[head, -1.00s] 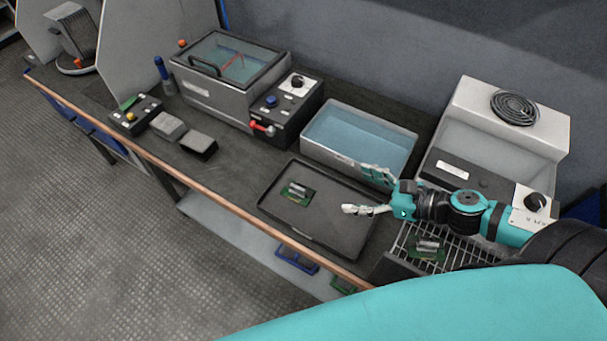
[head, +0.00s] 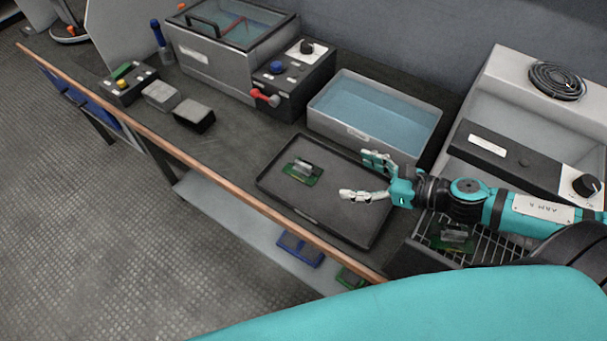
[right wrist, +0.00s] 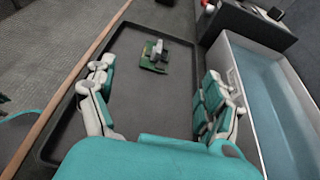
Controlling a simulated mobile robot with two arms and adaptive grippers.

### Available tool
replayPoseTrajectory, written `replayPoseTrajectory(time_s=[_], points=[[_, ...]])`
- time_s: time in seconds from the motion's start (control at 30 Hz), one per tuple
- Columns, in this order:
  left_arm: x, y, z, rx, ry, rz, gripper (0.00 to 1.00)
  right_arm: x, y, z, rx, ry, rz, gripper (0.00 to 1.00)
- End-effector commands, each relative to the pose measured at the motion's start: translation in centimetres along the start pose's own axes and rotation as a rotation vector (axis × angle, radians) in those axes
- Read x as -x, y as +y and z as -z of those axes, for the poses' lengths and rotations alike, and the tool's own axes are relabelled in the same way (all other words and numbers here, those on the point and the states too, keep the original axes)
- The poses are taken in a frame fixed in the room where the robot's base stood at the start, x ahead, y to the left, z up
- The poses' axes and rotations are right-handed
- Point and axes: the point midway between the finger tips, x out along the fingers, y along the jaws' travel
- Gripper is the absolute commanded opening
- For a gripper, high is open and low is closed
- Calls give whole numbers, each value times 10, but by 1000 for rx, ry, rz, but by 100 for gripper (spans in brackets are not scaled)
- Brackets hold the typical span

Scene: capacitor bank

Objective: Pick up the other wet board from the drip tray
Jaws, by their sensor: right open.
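A green board (head: 302,172) with grey metal parts lies in the left part of the black drip tray (head: 335,232). It also shows in the right wrist view (right wrist: 155,58), near the far end of the tray. My right gripper (head: 360,177) is open and empty above the right part of the tray, its fingers pointing toward the board but apart from it. In the right wrist view the two fingers (right wrist: 158,95) stand wide with bare tray between them. Another green board (head: 452,236) lies on the wire rack, partly behind my right arm. My left gripper is not in view.
A water-filled basin (head: 375,115) stands behind the tray, close to my right fingers. A lidded tank (head: 225,45), a control box (head: 292,75) and two grey blocks (head: 194,116) stand further left. The wooden bench edge (head: 215,180) runs in front.

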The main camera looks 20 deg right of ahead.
Motion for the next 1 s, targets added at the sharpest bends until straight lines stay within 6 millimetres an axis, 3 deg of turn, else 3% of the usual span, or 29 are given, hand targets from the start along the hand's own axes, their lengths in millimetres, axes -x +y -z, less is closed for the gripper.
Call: replayPoseTrajectory(time_s=[0.23, 0.57, 1.0], points=[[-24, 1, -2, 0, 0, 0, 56, -23, -1, 3, 3, -1, 1, 85], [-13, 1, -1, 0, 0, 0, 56, -46, -1, -3, 0, -4, 3, 85], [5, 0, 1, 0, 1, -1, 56, -92, 0, -1, -2, -1, 2, 85]])
